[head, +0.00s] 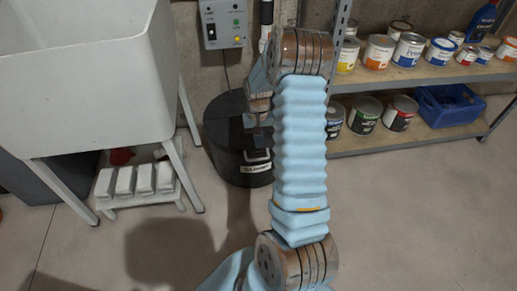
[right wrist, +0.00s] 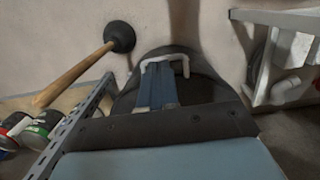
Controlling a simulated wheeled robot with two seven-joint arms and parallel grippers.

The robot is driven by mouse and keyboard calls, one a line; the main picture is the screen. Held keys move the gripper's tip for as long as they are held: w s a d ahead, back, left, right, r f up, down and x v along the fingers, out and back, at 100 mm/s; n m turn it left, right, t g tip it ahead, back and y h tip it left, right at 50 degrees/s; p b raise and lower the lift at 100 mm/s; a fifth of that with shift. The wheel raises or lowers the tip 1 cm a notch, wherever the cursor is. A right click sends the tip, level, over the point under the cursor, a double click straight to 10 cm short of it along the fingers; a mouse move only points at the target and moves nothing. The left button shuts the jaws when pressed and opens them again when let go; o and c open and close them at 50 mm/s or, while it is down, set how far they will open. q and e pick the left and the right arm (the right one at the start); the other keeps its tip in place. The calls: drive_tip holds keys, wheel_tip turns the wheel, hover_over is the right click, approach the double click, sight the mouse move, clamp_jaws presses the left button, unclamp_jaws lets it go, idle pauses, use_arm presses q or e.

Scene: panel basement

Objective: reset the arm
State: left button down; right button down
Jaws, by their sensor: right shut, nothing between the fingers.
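My right arm reaches up through the middle of the head view in a light blue ribbed sleeve. My right gripper (head: 262,118) points down in front of the black lidded tub (head: 228,150), partly hidden by the wrist. In the right wrist view, the two fingers (right wrist: 158,82) lie together with nothing between them. A pale handle (right wrist: 184,62) shows just beyond the fingertips; I cannot tell whether they touch it. My left gripper is not in view.
A grey control box (head: 224,22) hangs on the wall above the tub. A white sink (head: 95,90) stands at left. Metal shelving (head: 425,75) with paint cans and a blue crate (head: 448,106) stands at right. A plunger (right wrist: 120,37) shows in the wrist view. Floor at right is clear.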

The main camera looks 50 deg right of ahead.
drive_tip(key=a+f+n+y, duration=0.1)
drive_tip(key=a+f, duration=0.3)
drive_tip(key=a, duration=0.4)
drive_tip(key=a+f+n+t, duration=0.1)
drive_tip(key=a+f+n, duration=0.15)
drive_tip(key=a, duration=0.45)
drive_tip(key=a+f+y, duration=0.1)
drive_tip(key=a+f, duration=0.3)
drive_tip(key=a, duration=0.4)
drive_tip(key=s+a+f+n, duration=0.1)
drive_tip(key=s+a+f, duration=0.1)
drive_tip(key=s+a, duration=0.2)
drive_tip(key=s+a+f+n+y, duration=0.1)
drive_tip(key=s+a, duration=0.3)
drive_tip(key=a, duration=0.7)
drive_tip(key=shift+s+a+f+n+t, duration=0.3)
drive_tip(key=shift+s+f+n, duration=0.1)
drive_tip(key=shift+f, duration=0.15)
